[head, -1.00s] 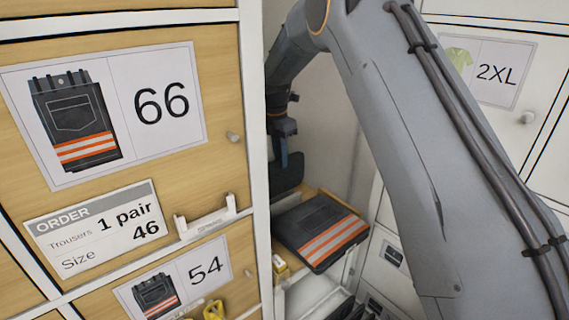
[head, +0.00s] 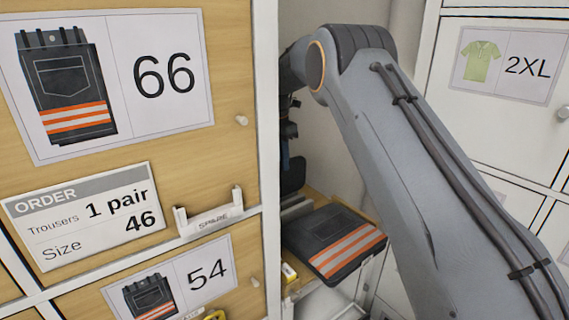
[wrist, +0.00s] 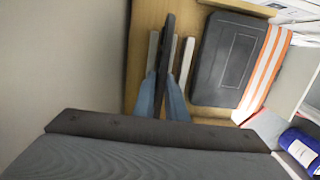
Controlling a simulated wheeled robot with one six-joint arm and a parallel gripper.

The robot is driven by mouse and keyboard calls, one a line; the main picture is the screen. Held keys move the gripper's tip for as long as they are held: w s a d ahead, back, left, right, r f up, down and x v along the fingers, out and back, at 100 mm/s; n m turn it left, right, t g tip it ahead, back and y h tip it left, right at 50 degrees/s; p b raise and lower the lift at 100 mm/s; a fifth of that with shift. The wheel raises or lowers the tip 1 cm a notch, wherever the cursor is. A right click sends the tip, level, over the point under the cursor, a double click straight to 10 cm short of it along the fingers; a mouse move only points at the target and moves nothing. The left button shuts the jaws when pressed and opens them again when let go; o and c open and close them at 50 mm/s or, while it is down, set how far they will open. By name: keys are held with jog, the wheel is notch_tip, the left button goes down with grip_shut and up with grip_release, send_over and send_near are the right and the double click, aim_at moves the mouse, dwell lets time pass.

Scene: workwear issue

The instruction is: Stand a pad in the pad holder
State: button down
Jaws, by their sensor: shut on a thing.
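A dark, thin pad (wrist: 168,40) shows edge-on in the wrist view. My gripper (wrist: 171,98) is shut on it with its blue fingers either side. The pad holder (wrist: 187,62) is a pair of pale upright strips on the wooden shelf, and the pad appears between them. I cannot tell whether the pad's lower edge touches the bottom. In the head view, the dark pad (head: 293,176) hangs upright below the wrist, above the pale holder (head: 296,207). The gripper's fingers are mostly hidden there by the cabinet edge and arm.
Folded dark trousers with orange and white stripes (head: 335,240) lie on the wooden shelf right of the holder. A cabinet post (head: 267,120) stands close on the left. A pale wall (wrist: 60,60) is left of the pad. A blue container (wrist: 300,148) is at lower right.

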jog(key=shift+f+b, duration=0.8)
jog(key=shift+f, duration=2.2)
jog(key=c, duration=1.7)
grip_release()
